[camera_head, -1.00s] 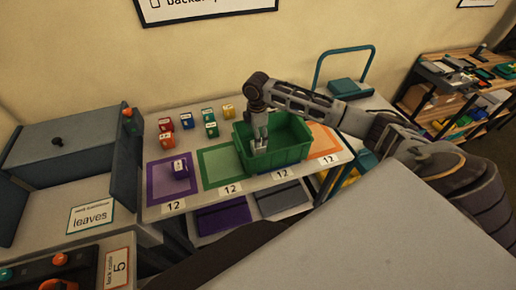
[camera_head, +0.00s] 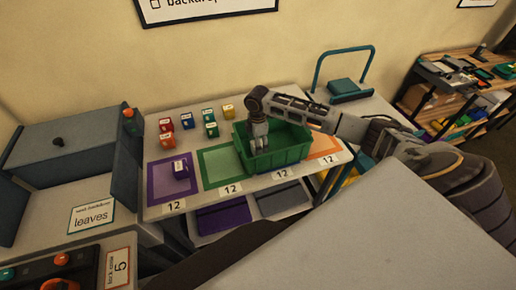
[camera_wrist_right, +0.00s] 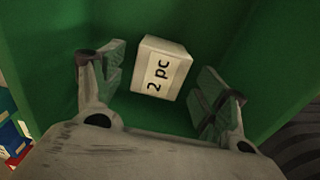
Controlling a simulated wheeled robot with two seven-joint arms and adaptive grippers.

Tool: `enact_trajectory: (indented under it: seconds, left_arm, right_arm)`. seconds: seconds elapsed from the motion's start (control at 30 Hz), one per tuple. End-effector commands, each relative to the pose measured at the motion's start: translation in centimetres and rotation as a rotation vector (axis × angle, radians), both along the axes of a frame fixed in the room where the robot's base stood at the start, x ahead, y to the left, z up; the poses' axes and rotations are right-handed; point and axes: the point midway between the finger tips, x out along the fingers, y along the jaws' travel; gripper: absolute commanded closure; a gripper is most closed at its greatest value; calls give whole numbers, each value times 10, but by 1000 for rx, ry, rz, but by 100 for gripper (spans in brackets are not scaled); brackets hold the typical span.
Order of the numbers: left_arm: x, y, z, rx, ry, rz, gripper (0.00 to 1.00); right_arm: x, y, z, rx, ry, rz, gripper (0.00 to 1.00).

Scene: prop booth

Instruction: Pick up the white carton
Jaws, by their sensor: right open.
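The white carton (camera_wrist_right: 159,69) shows in the right wrist view, with a "2 pc" label on its side. It lies inside the green bin (camera_head: 283,157), whose walls also surround it in the wrist view (camera_wrist_right: 40,40). My right gripper (camera_wrist_right: 162,95) is open, with one finger to each side of the carton and apart from it. In the head view my right gripper (camera_head: 259,142) points down into the bin, and the carton is hidden there. My left gripper is not in view.
The bin stands on a table (camera_head: 160,210) with coloured mats. Several small coloured blocks (camera_head: 187,121) stand behind the mats. A grey box (camera_head: 70,150) is at the left.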

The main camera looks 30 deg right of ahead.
Motion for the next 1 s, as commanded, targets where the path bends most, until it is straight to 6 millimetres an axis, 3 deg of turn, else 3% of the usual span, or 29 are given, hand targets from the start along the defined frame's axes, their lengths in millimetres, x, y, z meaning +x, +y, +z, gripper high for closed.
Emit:
enact_trajectory:
  seconds: [0.3,0.77,1.0]
  left_arm:
    - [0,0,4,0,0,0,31]
    - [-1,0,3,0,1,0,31]
    - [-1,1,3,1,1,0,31]
  right_arm:
    - [0,-1,-28,0,0,0,27]
    - [0,-1,-29,-1,0,1,27]
    - [0,-1,-29,-1,0,1,54]
